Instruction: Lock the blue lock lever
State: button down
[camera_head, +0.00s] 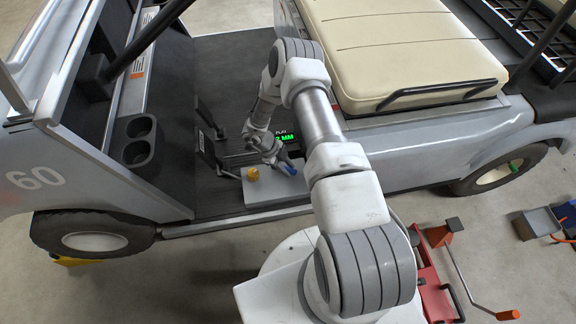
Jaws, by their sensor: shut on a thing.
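The blue lock lever (287,168) shows as a small blue piece on top of a grey box (283,190) at the cart's floor edge. My gripper (280,162) reaches down from the left of my arm and is shut on the blue lever. The fingers hide part of the lever, so its exact angle is hard to tell. A display with green text (286,137) is just behind my gripper, partly covered.
The grey cart body (440,140) and cream seat (390,45) rise behind my arm. Pedals (207,125) stand on the dark cart floor to the left. A red jack with an orange handle (430,280) and a grey bin (537,223) lie at right.

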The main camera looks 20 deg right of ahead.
jog(key=m, duration=0.2)
jog(key=a+m+g+y, duration=0.1)
jog(key=m, duration=0.1)
jog(key=s+a+m+g, duration=0.1)
jog(key=shift+a+m+b, duration=0.15)
jog(key=shift+m+b, duration=0.25)
jog(key=a+m+y, duration=0.1)
jog(key=m, duration=0.2)
jog(key=shift+a+m+g+y, duration=0.3)
jog(key=shift+a+g+y, duration=0.05)
jog(key=shift+g+y, duration=0.05)
jog(key=shift+w+a+m+y, duration=0.1)
jog(key=shift+a+m+y, duration=0.25)
jog(key=shift+m, duration=0.45)
jog(key=shift+a, duration=0.1)
jog(key=c, duration=0.7)
grip_release()
jog(key=shift+o, duration=0.2)
jog(key=p+v, duration=0.4)
jog(key=v, duration=1.3)
jog(key=shift+w+r, duration=0.15)
jog(key=shift+w, duration=0.1)
jog(key=shift+s, duration=0.15)
